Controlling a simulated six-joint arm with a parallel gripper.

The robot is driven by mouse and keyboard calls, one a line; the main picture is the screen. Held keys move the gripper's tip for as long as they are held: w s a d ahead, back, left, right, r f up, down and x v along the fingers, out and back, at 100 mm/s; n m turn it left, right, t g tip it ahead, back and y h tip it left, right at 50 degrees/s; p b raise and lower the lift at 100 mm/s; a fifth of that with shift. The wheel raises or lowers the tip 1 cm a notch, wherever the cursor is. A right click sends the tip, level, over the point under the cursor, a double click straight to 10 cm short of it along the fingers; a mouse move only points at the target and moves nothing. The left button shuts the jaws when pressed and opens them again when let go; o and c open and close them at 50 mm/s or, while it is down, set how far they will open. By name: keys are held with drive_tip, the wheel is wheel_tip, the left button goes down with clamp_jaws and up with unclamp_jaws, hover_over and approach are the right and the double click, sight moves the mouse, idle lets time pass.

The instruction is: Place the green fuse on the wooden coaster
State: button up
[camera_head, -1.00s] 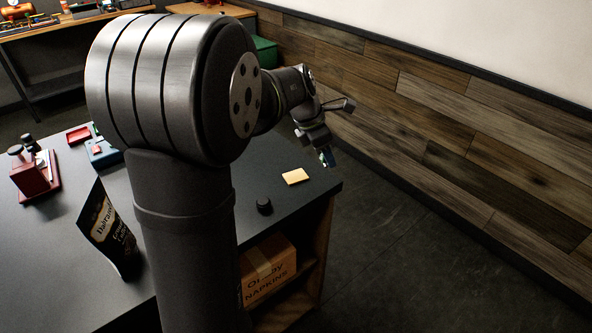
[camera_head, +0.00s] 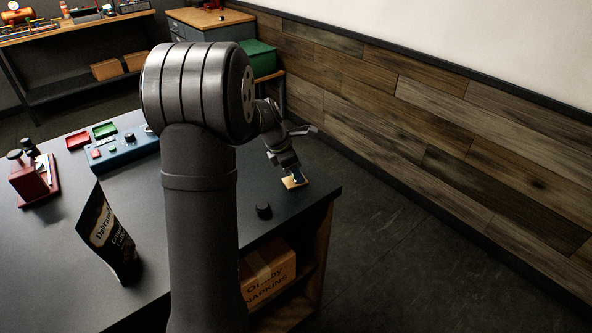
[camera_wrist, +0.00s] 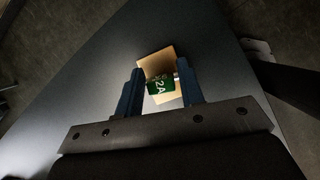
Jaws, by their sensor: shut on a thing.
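The green fuse (camera_wrist: 161,86) is between the two blue fingers of my gripper (camera_wrist: 160,90) in the wrist view, with light markings on its face. My gripper is shut on it. The wooden coaster (camera_wrist: 156,63) lies behind and around the fuse in that view, on the dark table. In the head view the coaster (camera_head: 290,183) is near the table's right corner, and my gripper (camera_head: 297,176) is low over it, partly hiding it. I cannot tell whether the fuse touches the coaster.
A black knob (camera_head: 264,210) stands on the table near the coaster. A black coffee bag (camera_head: 107,236), a red grinder-like object (camera_head: 33,178) and a blue control box (camera_head: 125,147) are further left. The table's right edge is close to the coaster.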

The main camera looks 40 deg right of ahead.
drive_tip(key=shift+f, duration=0.15)
drive_tip(key=o, duration=1)
drive_tip(key=shift+c, duration=0.2)
drive_tip(key=v, duration=1.2)
drive_tip(key=shift+r, duration=0.2)
